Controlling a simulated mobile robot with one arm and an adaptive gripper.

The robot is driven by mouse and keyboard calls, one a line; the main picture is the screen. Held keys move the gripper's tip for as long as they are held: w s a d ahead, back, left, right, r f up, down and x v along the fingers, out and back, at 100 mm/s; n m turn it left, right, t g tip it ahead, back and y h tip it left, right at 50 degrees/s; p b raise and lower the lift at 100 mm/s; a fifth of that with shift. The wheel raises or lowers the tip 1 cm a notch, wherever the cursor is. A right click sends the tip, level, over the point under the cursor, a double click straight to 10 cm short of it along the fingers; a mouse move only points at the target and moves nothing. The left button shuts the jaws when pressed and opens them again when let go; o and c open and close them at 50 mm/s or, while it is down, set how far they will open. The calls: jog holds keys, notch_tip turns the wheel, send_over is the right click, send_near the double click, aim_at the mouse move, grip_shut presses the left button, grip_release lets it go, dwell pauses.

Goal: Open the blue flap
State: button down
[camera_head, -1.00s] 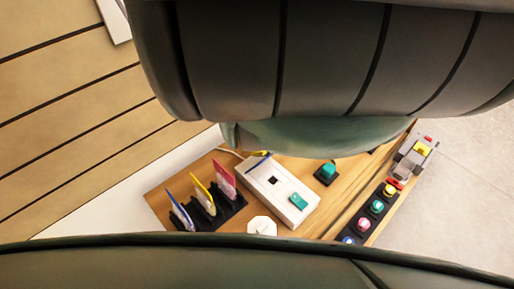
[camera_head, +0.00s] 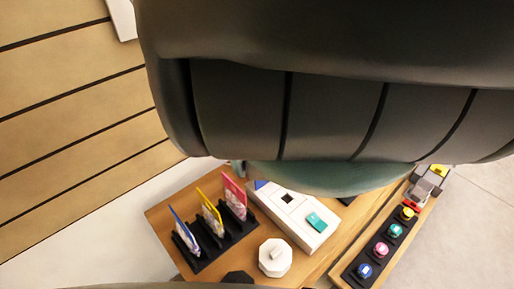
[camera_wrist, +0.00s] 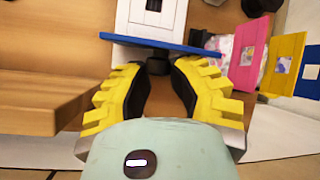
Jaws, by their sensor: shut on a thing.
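The blue flap (camera_wrist: 180,46) is a thin blue panel seen nearly edge-on in the wrist view, across the end of a white box (camera_wrist: 130,18). In the head view a small blue part (camera_head: 261,184) shows at the box's (camera_head: 318,235) upper left end, partly hidden by my arm. My gripper (camera_wrist: 158,70) has yellow ridged fingers with black pads, drawn together on a small dark knob (camera_wrist: 158,63) at the flap's near side. The fingertips partly cover the knob. How far the flap stands open is hard to tell.
A black rack (camera_head: 213,240) holds blue, yellow and pink cards beside the box. A white round-sided block (camera_head: 275,257) stands in front. A teal switch (camera_head: 316,222) is on the box. A strip of coloured buttons (camera_head: 380,250) lies right. My arm blocks the upper middle.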

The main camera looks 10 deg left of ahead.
jog(key=shift+w+d+f, duration=0.1)
jog(key=shift+d, duration=0.15)
jog(key=c, duration=0.8)
grip_release()
jog(key=shift+d, duration=0.3)
jog(key=shift+c, duration=0.2)
jog(key=shift+a, duration=0.2)
jog(key=shift+r, duration=0.2)
